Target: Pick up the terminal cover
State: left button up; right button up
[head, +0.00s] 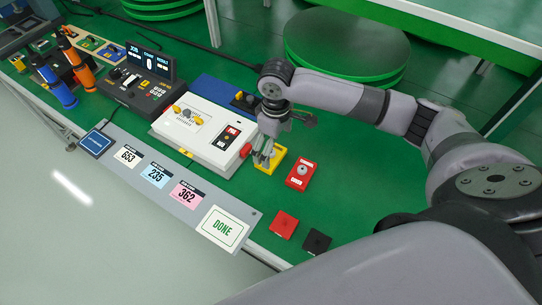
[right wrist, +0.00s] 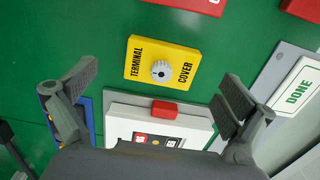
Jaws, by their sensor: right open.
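The terminal cover (right wrist: 146,78) is a yellow block with a round grey knob on top and black lettering reading TERMINAL COVER. It lies on the green surface, centred between and beyond my fingers in the right wrist view. In the head view the terminal cover (head: 276,155) is partly hidden behind my right gripper (head: 264,153). My right gripper (right wrist: 160,86) is open and empty, with one finger on each side of the picture. I cannot tell its exact height above the cover. My left gripper is not in view.
A white panel box (head: 180,138) with a red side piece (head: 246,150) stands close left of the cover. A red block with a knob (head: 301,175) lies close right. Flat red (head: 284,224) and black (head: 317,241) pieces lie nearer. A DONE card (head: 222,228) sits on the grey strip.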

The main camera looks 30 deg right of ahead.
aim_at(273, 153)
jog(key=f, duration=0.4)
jog(key=shift+a+f, duration=0.1)
jog(key=shift+a, duration=0.15)
jog(key=shift+c, duration=0.4)
jog(key=c, duration=1.2)
